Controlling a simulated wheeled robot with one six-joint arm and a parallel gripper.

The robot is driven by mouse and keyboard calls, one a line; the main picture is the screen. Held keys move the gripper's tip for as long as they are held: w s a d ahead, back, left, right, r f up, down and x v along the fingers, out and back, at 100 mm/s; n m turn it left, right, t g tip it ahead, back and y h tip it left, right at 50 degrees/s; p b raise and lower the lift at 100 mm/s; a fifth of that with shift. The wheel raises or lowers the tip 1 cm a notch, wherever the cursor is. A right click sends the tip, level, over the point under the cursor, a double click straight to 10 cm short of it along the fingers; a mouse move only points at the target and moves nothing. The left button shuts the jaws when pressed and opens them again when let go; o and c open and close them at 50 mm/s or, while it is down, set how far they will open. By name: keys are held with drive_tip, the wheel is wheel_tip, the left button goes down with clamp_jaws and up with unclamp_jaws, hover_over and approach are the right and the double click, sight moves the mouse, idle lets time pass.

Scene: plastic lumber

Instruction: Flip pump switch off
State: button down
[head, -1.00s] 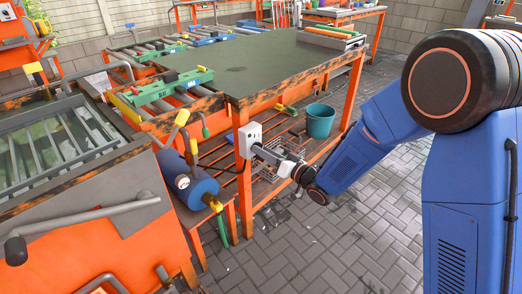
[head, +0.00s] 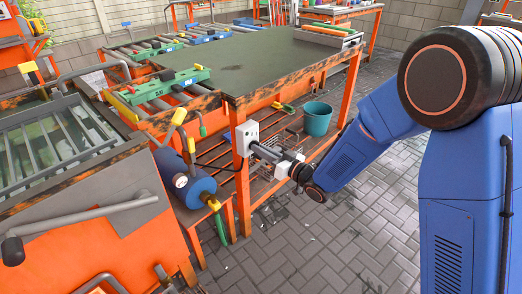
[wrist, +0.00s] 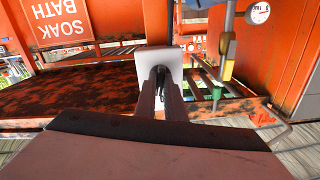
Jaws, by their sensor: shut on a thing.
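The pump switch box (head: 247,137) is a small white box on the orange table leg in the head view. It also shows in the wrist view (wrist: 160,57), straight ahead of my gripper. My gripper (head: 257,147) reaches the box's front face from the right. In the wrist view my gripper's fingers (wrist: 160,92) are close together at the box, shut on a small dark switch lever (wrist: 160,77). Most of the lever is hidden between the fingers, so its position cannot be told. The blue pump (head: 193,186) with its gauge sits left of the box.
The table (head: 262,60) has a dark top above the switch box. An orange tank (head: 90,240) stands at the left. The paved floor (head: 330,230) in front is open.

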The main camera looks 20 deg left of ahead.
drive_tip(key=shift+n, duration=1.1)
drive_tip(key=c, duration=1.8)
unclamp_jaws()
drive_tip(key=shift+c, duration=0.2)
drive_tip(key=shift+d, duration=0.2)
